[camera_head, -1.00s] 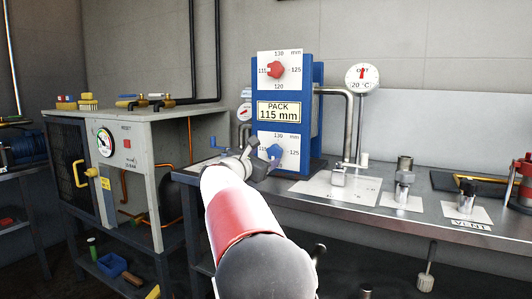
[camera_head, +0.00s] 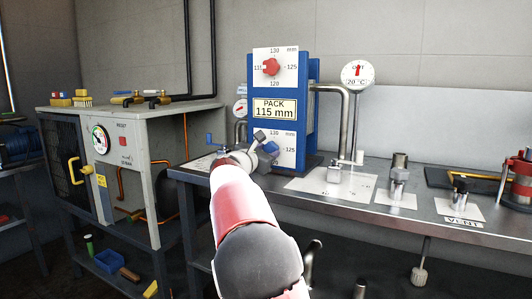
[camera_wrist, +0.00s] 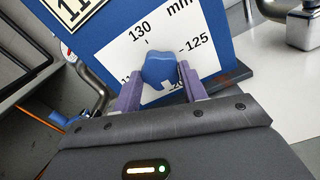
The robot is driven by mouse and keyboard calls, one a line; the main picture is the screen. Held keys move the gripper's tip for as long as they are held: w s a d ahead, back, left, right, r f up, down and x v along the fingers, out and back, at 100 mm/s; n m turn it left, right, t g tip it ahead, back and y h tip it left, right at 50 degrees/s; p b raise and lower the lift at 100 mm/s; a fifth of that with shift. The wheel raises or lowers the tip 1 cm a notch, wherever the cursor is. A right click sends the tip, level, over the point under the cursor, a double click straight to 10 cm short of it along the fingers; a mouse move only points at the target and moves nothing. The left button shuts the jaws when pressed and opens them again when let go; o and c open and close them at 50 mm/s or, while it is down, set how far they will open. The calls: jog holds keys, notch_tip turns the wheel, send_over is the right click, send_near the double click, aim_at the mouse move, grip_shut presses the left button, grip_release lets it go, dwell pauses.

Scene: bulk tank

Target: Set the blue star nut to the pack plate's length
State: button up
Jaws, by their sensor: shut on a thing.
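The blue star nut (camera_wrist: 160,68) sits on the lower white dial card of the blue plate pack. My gripper (camera_wrist: 160,86) is shut on it, one purple finger on each side. In the head view the nut (camera_head: 271,148) shows just right of my gripper (camera_head: 262,142). The dial (camera_wrist: 95,52) reads 130 above the nut and 125 to its right; the other figures are partly covered. I cannot tell where the nut points. The pack plate (camera_head: 275,109) above reads "PACK 115 mm".
A red star nut (camera_head: 271,67) sits on the upper dial. A bent grey pipe (camera_head: 345,115) and a round 20 °C gauge (camera_head: 358,74) stand to the right. Valves line the bench (camera_head: 330,202) farther right. A grey cabinet (camera_head: 155,140) stands left.

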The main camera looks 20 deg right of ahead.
jog(key=shift+f+m+b, duration=0.1)
jog(key=shift+m+b, duration=0.2)
jog(key=m+b, duration=0.3)
jog(key=shift+f, duration=0.15)
jog(key=m+b, duration=0.3)
jog(key=m, duration=0.2)
jog(key=m+b, duration=0.3)
jog(key=m, duration=0.1)
jog(key=shift+m, duration=0.3)
jog(key=shift+m+b, duration=1.05)
jog(key=shift+m, duration=1.25)
jog(key=o, duration=1)
jog(key=shift+c, duration=0.2)
